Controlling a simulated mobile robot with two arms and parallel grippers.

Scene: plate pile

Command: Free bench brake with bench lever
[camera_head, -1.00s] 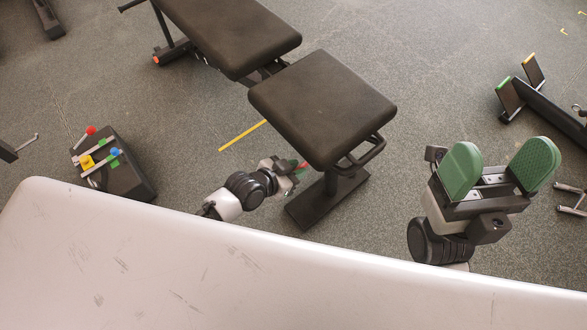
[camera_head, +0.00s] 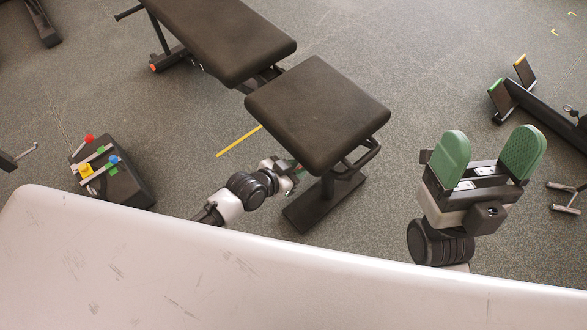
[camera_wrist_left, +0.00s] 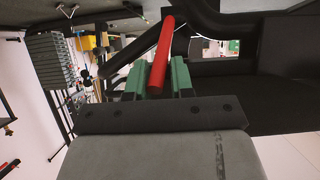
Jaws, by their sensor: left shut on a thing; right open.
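The dark padded bench stands past my white front edge, with its long pad (camera_head: 222,38) at the top and its square seat (camera_head: 318,112) nearer me. My left gripper (camera_head: 292,170) reaches in low at the left edge of the seat, partly hidden under it. In the left wrist view its green fingers are shut on the red bench lever (camera_wrist_left: 161,55), which sticks out beyond them, tilted. The lever is not visible in the head view. The brake itself cannot be made out. My right gripper (camera_head: 488,162) is open and empty, right of the bench.
A black box with coloured levers (camera_head: 112,175) sits on the floor at left. A black frame with upright pads (camera_head: 540,105) stands at right. The bench foot (camera_head: 322,202) is close to my left gripper. A yellow stripe (camera_head: 238,141) marks the open floor left of the seat.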

